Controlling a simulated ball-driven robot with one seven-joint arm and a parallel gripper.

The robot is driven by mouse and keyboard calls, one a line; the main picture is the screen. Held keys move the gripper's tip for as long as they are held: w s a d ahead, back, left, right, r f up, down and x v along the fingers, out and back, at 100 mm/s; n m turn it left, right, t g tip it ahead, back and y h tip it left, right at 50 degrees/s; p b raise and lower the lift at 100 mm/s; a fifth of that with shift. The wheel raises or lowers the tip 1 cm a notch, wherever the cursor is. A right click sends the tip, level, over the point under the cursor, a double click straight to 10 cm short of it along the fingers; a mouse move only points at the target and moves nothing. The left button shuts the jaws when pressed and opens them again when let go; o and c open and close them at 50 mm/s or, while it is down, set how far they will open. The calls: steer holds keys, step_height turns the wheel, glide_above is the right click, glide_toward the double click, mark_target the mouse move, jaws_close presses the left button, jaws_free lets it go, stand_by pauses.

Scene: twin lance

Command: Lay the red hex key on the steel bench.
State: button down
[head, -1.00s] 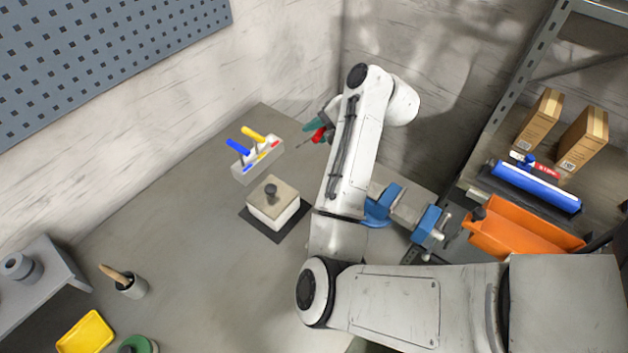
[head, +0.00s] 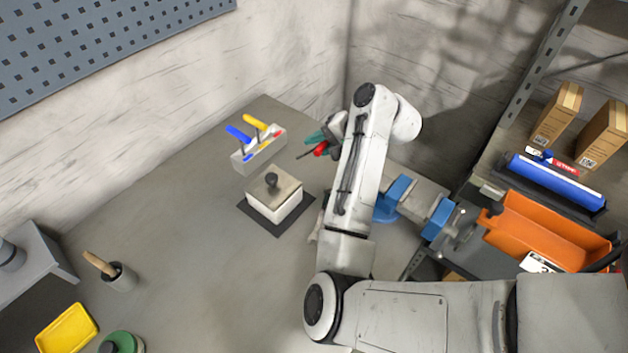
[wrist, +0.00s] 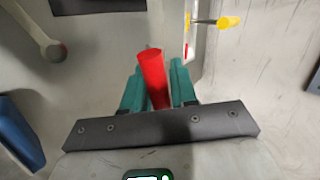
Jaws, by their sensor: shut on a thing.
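The red hex key (wrist: 153,75) is held in my gripper, its red handle between the two teal fingers in the wrist view. In the head view the red hex key (head: 320,149) shows with its dark shaft pointing left. My gripper (head: 318,142) is shut on it above the far part of the steel bench (head: 185,245); it also shows in the wrist view (wrist: 157,85). The head view does not clearly show the height of the key above the bench. A holder (head: 258,150) with a blue-handled and a yellow-handled key stands on the bench, left of my gripper.
A lidded white box (head: 274,198) on a dark mat sits in front of the holder. A blue vise (head: 395,198) is at right. An orange bin (head: 545,232) stands on the right shelf. A pot with a brush (head: 122,277) and yellow tray (head: 67,328) are at left. The bench middle is clear.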

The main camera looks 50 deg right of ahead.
steer(key=shift+f+b, duration=0.55)
steer(key=shift+f, duration=0.9)
steer(key=c, duration=1.1)
jaws_free()
steer(key=shift+o, duration=0.2)
steer(key=p+v, duration=0.5)
steer(key=v, duration=0.3)
